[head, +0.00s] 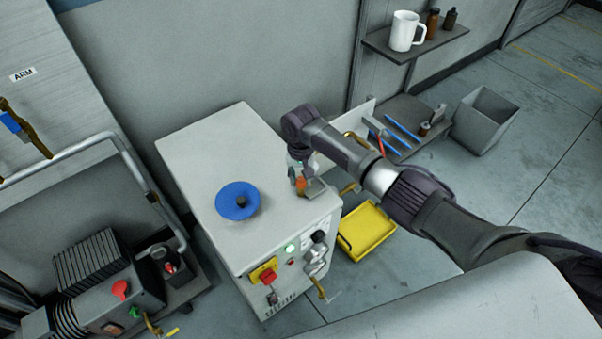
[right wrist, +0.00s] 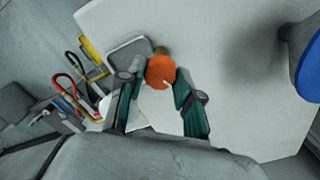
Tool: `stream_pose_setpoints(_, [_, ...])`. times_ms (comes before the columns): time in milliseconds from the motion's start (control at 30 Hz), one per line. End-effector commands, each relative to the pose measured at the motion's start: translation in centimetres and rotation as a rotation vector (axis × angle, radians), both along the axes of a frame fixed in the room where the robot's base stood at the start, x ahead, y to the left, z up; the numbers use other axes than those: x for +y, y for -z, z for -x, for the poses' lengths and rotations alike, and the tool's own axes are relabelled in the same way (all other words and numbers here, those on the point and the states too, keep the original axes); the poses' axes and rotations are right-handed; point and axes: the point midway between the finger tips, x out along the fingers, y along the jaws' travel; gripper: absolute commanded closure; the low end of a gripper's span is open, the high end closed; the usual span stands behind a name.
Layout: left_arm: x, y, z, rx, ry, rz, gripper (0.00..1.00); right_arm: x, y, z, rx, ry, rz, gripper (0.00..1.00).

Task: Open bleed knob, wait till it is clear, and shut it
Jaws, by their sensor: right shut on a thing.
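The orange bleed knob (right wrist: 160,72) stands on the edge of the white cabinet's top (head: 190,150). It also shows in the head view (head: 301,187), partly hidden by the gripper. My right gripper (right wrist: 156,84) is shut on the knob, with one finger on each side of it. In the head view the right gripper (head: 299,176) reaches down to the cabinet's right edge. A brass stub shows just beyond the knob in the right wrist view. A small grey tray (right wrist: 128,52) sits beside the knob. No liquid can be made out. My left gripper is out of view.
A blue disc with a dark hub (head: 237,201) is on the cabinet top. The cabinet front has a red switch on yellow (head: 266,273) and a green light (head: 290,248). A yellow tray (head: 367,231) is on the floor. A machine (head: 105,285) stands at left.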

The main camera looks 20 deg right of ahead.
Motion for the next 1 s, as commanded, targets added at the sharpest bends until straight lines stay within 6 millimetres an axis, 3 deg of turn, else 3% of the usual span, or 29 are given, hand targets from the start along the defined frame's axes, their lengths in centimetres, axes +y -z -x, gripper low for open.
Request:
stream_pose_setpoints(300, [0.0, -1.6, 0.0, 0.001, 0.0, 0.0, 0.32, 0.1, -0.2, 0.0, 0.002, -0.299, -0.002, 1.0])
stream_pose_setpoints(1000, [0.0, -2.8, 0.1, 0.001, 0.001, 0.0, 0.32, 0.1, -0.1, 0.0, -0.001, -0.964, 0.0, 1.0])
